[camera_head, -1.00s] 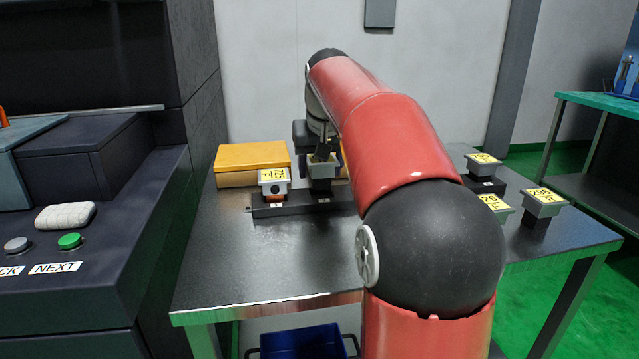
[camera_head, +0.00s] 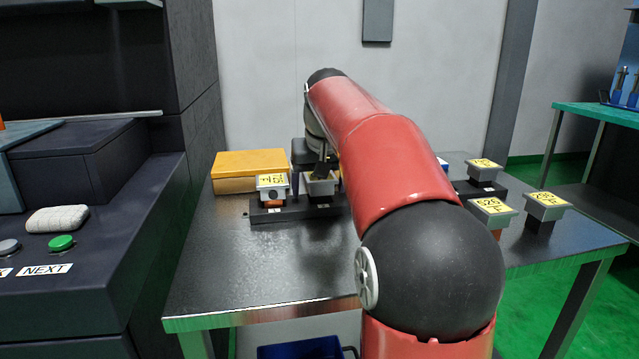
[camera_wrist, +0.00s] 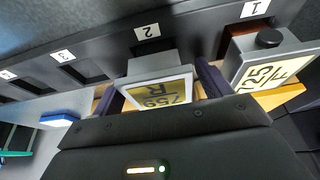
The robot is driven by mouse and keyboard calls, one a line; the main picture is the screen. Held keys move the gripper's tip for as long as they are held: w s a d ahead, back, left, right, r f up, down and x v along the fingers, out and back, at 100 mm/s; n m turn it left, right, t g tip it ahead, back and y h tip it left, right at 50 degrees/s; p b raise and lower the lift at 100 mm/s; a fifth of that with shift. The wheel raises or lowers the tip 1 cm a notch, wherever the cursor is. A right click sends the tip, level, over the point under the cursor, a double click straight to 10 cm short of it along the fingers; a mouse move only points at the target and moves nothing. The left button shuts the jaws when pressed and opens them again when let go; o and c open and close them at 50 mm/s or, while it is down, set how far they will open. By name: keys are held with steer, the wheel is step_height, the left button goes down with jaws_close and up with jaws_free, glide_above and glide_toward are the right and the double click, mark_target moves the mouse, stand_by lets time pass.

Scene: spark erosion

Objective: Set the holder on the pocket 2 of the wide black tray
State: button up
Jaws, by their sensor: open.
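The wide black tray (camera_head: 262,216) lies on the metal table, with numbered pockets; its labels 1, 2 and 3 show in the wrist view (camera_wrist: 100,47). The grey holder with a yellow "759 R" label (camera_wrist: 158,92) stands at pocket 2, beside the number 2 label, and also shows in the head view (camera_head: 320,187). It looks upright and down on the tray; its foot is hidden. My gripper (camera_wrist: 160,90) is open, with one finger on either side of this holder. In the head view my arm partly covers the gripper and the tray's right part.
Another yellow-labelled holder (camera_head: 272,187) sits in pocket 1, close beside my gripper. A yellow-orange box (camera_head: 248,165) stands behind the tray. Several holders (camera_head: 490,212) stand at the table's right. The table's front left is clear.

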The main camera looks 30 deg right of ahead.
steer(key=shift+r, duration=0.25)
steer(key=p+v, duration=0.2)
steer(key=v, duration=1)
steer(key=shift+p, duration=0.3)
steer(key=shift+f, duration=0.1)
